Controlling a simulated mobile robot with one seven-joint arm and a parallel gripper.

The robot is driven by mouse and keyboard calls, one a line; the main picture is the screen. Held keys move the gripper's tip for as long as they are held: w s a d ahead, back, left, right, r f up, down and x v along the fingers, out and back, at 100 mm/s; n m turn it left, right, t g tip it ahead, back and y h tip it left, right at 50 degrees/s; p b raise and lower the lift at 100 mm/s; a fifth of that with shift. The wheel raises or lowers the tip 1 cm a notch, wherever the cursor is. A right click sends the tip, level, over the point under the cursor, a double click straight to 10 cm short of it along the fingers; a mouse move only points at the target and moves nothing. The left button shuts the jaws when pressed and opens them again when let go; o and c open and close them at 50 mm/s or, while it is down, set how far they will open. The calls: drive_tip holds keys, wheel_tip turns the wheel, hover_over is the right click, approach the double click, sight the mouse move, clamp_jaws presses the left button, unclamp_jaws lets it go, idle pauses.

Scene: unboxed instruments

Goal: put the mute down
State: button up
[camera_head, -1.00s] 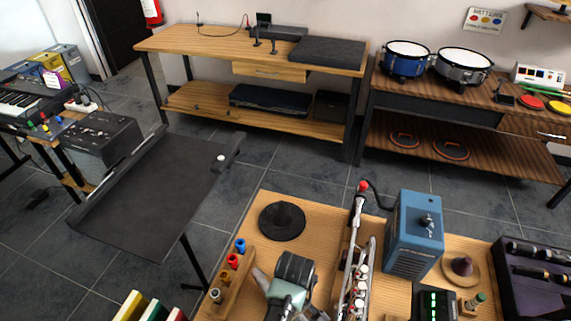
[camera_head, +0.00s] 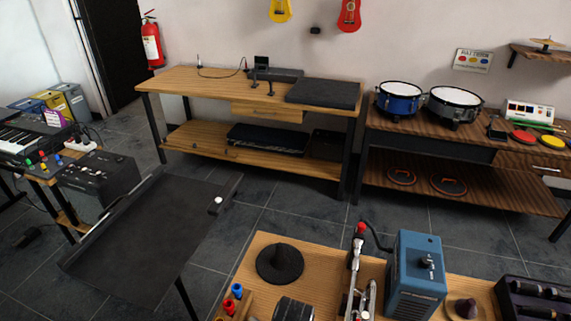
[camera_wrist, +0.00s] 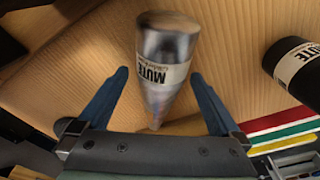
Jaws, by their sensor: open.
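A silver mute (camera_wrist: 160,45) with a white "MUTE" label shows in the wrist view. It is tapered, its wide end at the top of the picture and its narrow end toward my gripper's palm, over a wooden surface (camera_wrist: 90,65). My gripper (camera_wrist: 160,75) is open, with one finger on each side of the mute. A gap shows at the left finger; whether the right finger touches it I cannot tell. A second, black mute (camera_wrist: 290,62) with the same label is at the right. I cannot make out either mute in the head view.
A dark case (camera_head: 545,295) is at right. Red, green and yellow strips (camera_wrist: 280,125) lie near the gripper.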

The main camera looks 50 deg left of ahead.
wheel_tip(320, 180, up, 11)
drive_tip(key=d, duration=0.1)
drive_tip(key=shift+d+p, duration=0.15)
drive_tip(key=shift+p, duration=0.25)
drive_tip(key=shift+r, duration=0.1)
